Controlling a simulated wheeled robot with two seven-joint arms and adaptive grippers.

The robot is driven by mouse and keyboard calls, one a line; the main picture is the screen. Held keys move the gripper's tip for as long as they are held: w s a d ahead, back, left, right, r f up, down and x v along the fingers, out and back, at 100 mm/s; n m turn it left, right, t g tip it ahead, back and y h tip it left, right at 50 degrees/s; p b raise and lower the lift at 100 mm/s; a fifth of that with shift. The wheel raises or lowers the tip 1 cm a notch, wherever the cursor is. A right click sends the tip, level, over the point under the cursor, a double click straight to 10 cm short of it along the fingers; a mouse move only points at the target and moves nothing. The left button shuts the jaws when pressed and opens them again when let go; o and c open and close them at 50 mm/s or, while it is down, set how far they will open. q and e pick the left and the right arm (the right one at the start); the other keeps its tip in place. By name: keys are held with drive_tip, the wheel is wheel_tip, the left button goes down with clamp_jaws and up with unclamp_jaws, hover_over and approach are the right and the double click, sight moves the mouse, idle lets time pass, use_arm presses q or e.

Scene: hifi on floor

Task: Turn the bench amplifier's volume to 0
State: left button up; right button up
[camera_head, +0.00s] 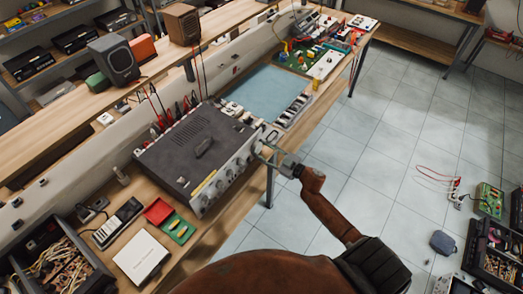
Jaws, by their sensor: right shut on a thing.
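The bench amplifier (180,155) is a dark grey box with a silver front panel, standing on the wooden bench. Its front faces the lower right and carries a row of several knobs (229,173). My right gripper (266,149) is at the right end of that panel, shut on a knob there. The gripper's fingers hide most of this knob, so its pointer and scale cannot be read. My right arm, brown, reaches up from the bottom of the view. My left gripper is not in view.
A blue mat (262,92), a green circuit board (303,59) and red leads lie farther along the bench. A cable bin (60,262), a meter (118,223) and a white card (142,257) are at lower left. The tiled floor at right is mostly clear.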

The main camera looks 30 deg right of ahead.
drive_tip(key=n+b, duration=0.1)
drive_tip(key=n, duration=0.4)
drive_tip(key=shift+n, duration=0.3)
drive_tip(key=n+b, duration=0.2)
drive_tip(key=n, duration=0.3)
drive_tip(key=shift+r+n, duration=0.1)
drive_tip(key=shift+n, duration=0.2)
drive_tip(key=shift+b, duration=0.3)
drive_tip(key=o, duration=1.2)
drive_tip(key=shift+c, duration=0.2)
drive_tip(key=shift+d, duration=0.1)
drive_tip(key=v, duration=1.2)
